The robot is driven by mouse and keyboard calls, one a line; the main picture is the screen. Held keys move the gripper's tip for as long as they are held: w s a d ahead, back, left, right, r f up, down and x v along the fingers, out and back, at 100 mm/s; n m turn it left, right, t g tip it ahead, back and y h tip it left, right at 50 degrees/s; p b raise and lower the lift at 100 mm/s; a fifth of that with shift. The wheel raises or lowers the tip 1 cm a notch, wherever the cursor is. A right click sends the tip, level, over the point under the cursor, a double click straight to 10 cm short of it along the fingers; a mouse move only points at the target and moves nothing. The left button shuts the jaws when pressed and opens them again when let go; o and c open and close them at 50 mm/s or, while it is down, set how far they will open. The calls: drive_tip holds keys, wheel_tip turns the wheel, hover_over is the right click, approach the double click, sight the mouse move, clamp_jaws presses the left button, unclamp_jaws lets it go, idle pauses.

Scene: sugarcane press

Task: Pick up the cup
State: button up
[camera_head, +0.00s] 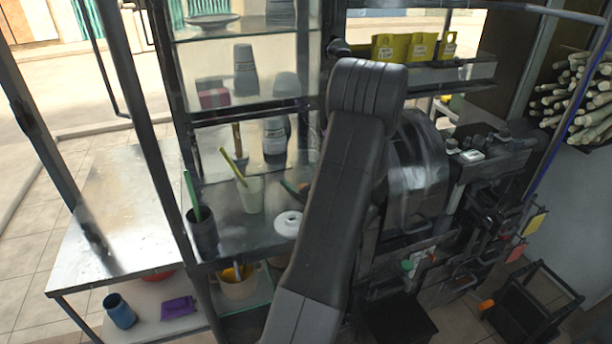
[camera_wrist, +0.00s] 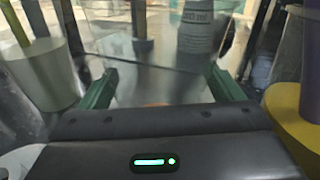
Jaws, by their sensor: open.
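In the wrist view my gripper (camera_wrist: 163,84) is open, its two green fingers spread wide. A see-through shape fills the space between them; I cannot tell whether it is a clear cup or glass of the stand. A pale cup (camera_wrist: 42,72) with a yellow-green straw is left of the left finger. Stacked printed cups (camera_wrist: 196,28) stand behind the gap, farther back. In the head view a pale cup with a straw (camera_head: 251,195) and a dark cup (camera_head: 203,236) stand on the counter. My arm hides the gripper there.
A yellow and purple object (camera_wrist: 296,125) is close at the right in the wrist view. A white round container (camera_head: 288,224) stands beside my arm. Glass shelves with stacked cups (camera_head: 245,72) rise behind. The metal table (camera_head: 120,215) at left is largely clear.

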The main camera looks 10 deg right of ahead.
sight(302, 167)
drive_tip(key=c, duration=1.1)
drive_tip(key=shift+o, duration=0.2)
drive_tip(key=shift+r, duration=0.15)
drive_tip(key=shift+r+b, duration=0.45)
drive_tip(key=shift+r, duration=1.2)
drive_tip(key=b+v, duration=0.3)
drive_tip(key=v, duration=1.4)
drive_tip(key=shift+s+d, duration=0.25)
drive_tip(key=shift+s, duration=0.1)
